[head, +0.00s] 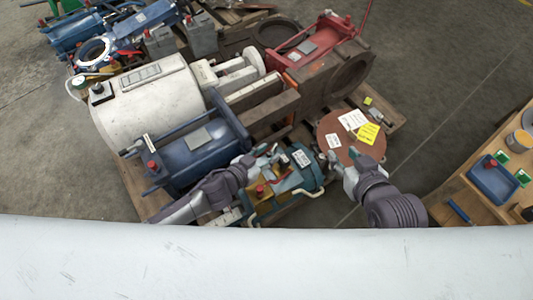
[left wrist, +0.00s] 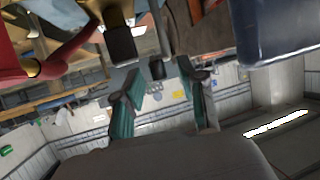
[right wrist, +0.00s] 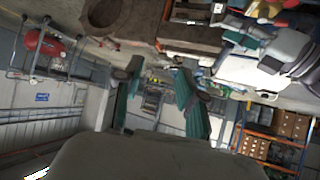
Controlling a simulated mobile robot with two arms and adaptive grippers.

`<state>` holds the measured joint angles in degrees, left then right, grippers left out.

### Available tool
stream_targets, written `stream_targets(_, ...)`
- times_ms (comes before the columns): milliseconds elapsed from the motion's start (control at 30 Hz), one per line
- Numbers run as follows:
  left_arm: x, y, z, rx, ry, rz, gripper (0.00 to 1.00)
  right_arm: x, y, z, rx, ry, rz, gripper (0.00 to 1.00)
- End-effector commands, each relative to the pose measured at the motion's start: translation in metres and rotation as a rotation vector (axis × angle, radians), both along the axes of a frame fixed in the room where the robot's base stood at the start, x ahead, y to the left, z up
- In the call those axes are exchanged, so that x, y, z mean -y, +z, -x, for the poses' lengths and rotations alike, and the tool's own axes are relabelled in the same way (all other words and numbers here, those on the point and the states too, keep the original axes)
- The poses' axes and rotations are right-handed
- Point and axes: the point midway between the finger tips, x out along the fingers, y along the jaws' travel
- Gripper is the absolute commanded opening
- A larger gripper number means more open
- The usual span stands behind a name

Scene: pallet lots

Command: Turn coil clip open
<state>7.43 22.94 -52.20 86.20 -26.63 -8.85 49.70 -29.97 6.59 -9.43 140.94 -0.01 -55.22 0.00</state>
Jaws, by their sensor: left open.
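A teal-and-yellow unit with a white label (head: 297,183) lies on the pallet in the middle of the head view, with red parts on it. I cannot make out the coil clip for certain. My left gripper (head: 268,157) is over this unit's far left part. In the left wrist view its teal fingers (left wrist: 160,98) are apart with nothing between them. A dark block (left wrist: 122,42) and a red curved part (left wrist: 55,65) lie beyond the fingertips. My right gripper (head: 343,165) is at the near edge of a round brown plate; its fingers (right wrist: 158,85) are apart and empty.
The round brown plate (head: 340,124) carries white and yellow tags. A blue motor-like unit (head: 200,150) and a white cylinder (head: 150,105) are close on the left. A wooden bench (head: 465,200) with a blue tray (head: 493,180) stands at right. Floor between is clear.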

Motion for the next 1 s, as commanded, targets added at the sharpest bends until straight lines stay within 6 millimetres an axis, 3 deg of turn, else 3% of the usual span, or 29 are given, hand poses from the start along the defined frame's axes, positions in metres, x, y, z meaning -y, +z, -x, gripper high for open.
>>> stream_targets(33,0.0,0.0,0.0,0.0,0.0,0.0,0.41,0.0,0.0,0.0,0.0,0.0,0.0,0.4)
stream_targets(300,0.0,0.0,0.0,0.0,0.0,0.0,0.0,0.0,0.0,0.0,-0.001,-0.001,0.001,0.4)
stream_targets(567,-0.001,0.0,0.0,0.0,-0.005,0.0,0.0,0.001,-0.001,0.001,-0.012,-0.001,0.003,0.4)
stream_targets(667,-0.002,0.001,-0.001,-0.001,-0.021,-0.001,0.0,0.004,-0.008,0.011,-0.078,-0.005,0.017,0.4)
stream_targets(867,-0.006,0.003,-0.003,0.0,-0.089,-0.004,0.0,0.018,-0.031,0.05,-0.308,-0.023,0.067,0.4)
stream_targets(1000,-0.01,0.004,-0.007,0.002,-0.161,-0.006,0.0,0.032,-0.045,0.09,-0.519,-0.039,0.112,0.4)
